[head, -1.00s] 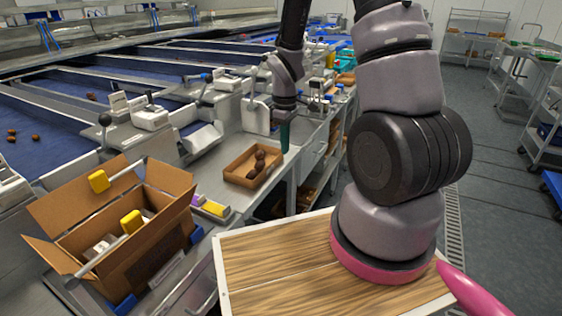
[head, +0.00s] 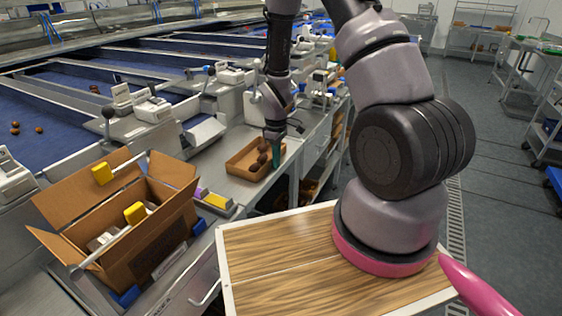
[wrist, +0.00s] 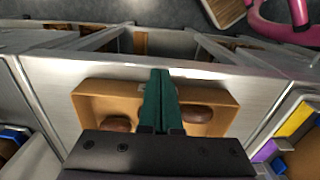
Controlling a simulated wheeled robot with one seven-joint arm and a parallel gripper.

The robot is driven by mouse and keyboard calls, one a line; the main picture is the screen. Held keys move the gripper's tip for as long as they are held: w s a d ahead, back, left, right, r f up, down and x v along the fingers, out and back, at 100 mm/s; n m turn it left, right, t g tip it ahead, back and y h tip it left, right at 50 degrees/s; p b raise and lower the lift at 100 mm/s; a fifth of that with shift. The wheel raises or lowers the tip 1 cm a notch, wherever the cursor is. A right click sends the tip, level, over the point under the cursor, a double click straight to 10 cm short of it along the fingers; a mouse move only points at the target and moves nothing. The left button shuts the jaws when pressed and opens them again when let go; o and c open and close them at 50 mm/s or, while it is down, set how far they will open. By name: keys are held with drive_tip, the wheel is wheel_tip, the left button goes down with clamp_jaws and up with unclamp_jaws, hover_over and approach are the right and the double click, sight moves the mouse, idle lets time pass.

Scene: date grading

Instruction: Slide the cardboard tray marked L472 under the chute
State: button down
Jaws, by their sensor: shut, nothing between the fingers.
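A shallow brown cardboard tray (head: 238,170) lies on the metal bench with a few dark brown dates in it. I cannot read any L472 mark on it. In the wrist view the tray (wrist: 88,105) lies beneath my fingers, with a date visible on each side of them. My gripper (head: 276,164) has green fingers, shut and empty, pointing down at the tray's right side. In the wrist view my gripper (wrist: 160,76) overlaps the tray wall nearest the bench edge; contact is unclear. A sloped metal chute (head: 204,132) stands to the left of the tray, apart from it.
An open cardboard box (head: 150,235) with yellow-ended items stands at lower left. Yellow and purple blocks (head: 215,201) lie between it and the tray. Blue sorting belts (head: 65,140) run behind. A wood-topped surface (head: 280,260) is in front.

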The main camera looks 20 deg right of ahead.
drive_tip(key=w+a, duration=1.2)
drive_tip(key=shift+s, duration=0.1)
